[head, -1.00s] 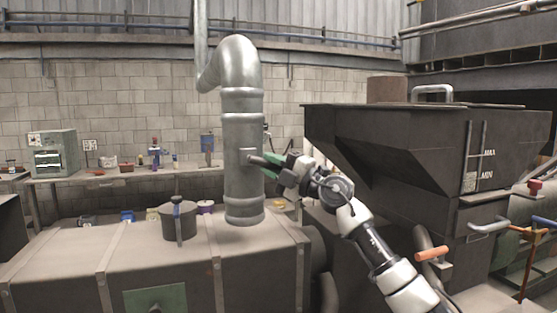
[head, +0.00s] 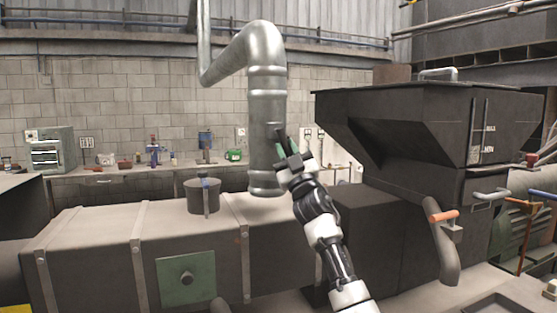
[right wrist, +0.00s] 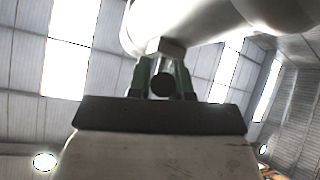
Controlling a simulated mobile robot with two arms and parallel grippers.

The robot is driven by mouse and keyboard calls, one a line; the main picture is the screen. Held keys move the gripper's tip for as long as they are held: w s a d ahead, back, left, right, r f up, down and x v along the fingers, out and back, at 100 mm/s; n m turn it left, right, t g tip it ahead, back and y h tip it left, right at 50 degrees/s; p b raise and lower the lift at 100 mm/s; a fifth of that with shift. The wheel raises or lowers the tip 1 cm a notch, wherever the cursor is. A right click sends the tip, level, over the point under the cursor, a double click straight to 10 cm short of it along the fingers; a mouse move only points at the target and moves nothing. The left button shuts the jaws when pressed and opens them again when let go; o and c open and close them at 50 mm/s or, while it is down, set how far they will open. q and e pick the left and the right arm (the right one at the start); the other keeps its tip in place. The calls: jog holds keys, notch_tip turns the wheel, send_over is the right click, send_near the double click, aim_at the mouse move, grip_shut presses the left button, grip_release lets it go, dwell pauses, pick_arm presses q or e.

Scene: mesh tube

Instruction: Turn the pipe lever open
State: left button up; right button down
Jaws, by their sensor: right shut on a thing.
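The grey metal pipe (head: 266,95) rises from the dark housing, bends at the top and runs to the back left. Its lever (head: 278,130) is on the right side of the pipe, mostly hidden by my right gripper (head: 288,145). In the right wrist view, the green fingers of the right gripper (right wrist: 163,80) are shut on the lever, whose dark round end (right wrist: 162,85) shows between them. The pipe (right wrist: 185,22) is just beyond. My left gripper is in neither view.
A lidded pot (head: 203,196) stands on the dark housing (head: 120,235), left of the pipe. A large dark hopper (head: 420,120) is close on the right of my arm. An orange-handled lever (head: 443,216) sticks out below the hopper. A workbench runs along the back wall.

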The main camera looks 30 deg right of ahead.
jog(key=m+h, duration=0.1)
jog(key=m+h+b, duration=0.1)
jog(key=a+m+h, duration=0.1)
jog(key=shift+w+f+m+h, duration=0.15)
jog(key=shift+f+m+h, duration=0.2)
jog(key=shift+m+h, duration=0.05)
jog(key=m+g+h+b, duration=0.1)
jog(key=m+h, duration=0.3)
jog(key=m+g+h+b, duration=0.1)
jog(key=m, duration=0.1)
jog(key=shift+a+r+g+h+b, duration=0.15)
jog(key=shift+a+g+h+b, duration=0.15)
jog(key=shift+a+h, duration=0.1)
jog(key=c, duration=1)
grip_release()
jog(key=shift+r, duration=0.1)
jog(key=shift+c, duration=0.2)
